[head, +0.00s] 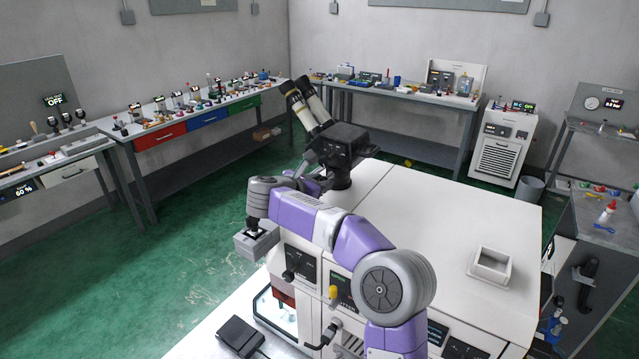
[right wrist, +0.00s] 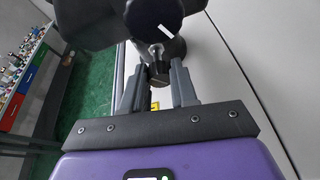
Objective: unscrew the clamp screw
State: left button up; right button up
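The microscope (head: 340,143) stands on the white machine top, its two pale eyepieces pointing up to the left. In the right wrist view the clamp screw (right wrist: 157,54) shows as a short metal shaft with a dark grip end, below a round black knob with a white mark (right wrist: 153,18). In the head view my right gripper (head: 310,160) is at the microscope's left side, partly hidden. My left gripper is in neither view.
The white machine top (head: 430,215) is mostly clear, with a small square white tray (head: 490,267) at its right. A grey box (head: 256,243) juts out left, below my right wrist. Benches with small items line the walls, beyond open green floor (head: 190,240).

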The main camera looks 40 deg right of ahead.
jog(key=o, duration=0.4)
jog(key=shift+o, duration=0.2)
jog(key=b+v, duration=0.1)
jog(key=v, duration=0.6)
jog(key=shift+a+r+b, duration=0.1)
jog(key=shift+a+b, duration=0.2)
